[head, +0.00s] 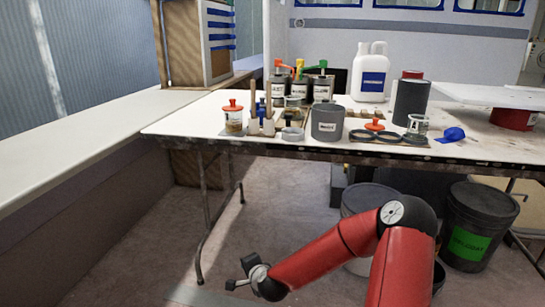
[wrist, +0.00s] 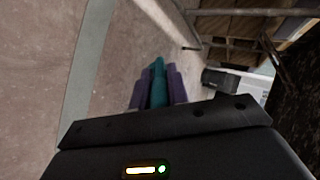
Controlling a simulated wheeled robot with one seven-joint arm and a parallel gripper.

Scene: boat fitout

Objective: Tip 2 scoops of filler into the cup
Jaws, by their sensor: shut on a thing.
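My gripper (head: 242,273) is low in front of the table, over the floor and well apart from everything on the table. In the wrist view its purple fingers (wrist: 157,82) are shut on a slim teal thing (wrist: 158,88); I cannot tell if it is a scoop or what it holds. On the table stand a grey labelled tub (head: 327,123), a clear cup (head: 417,128) at the right, and a clear jar with a red lid (head: 232,118) at the left. The label is too small to read, so I cannot tell which holds filler.
The white table (head: 190,122) also carries pump-top cans (head: 300,88), a white jug (head: 370,75), a dark cylinder (head: 411,102), dark rings (head: 375,136) and a blue thing (head: 449,135). Bins (head: 478,225) stand below at the right. A long ledge (head: 80,135) runs along the left.

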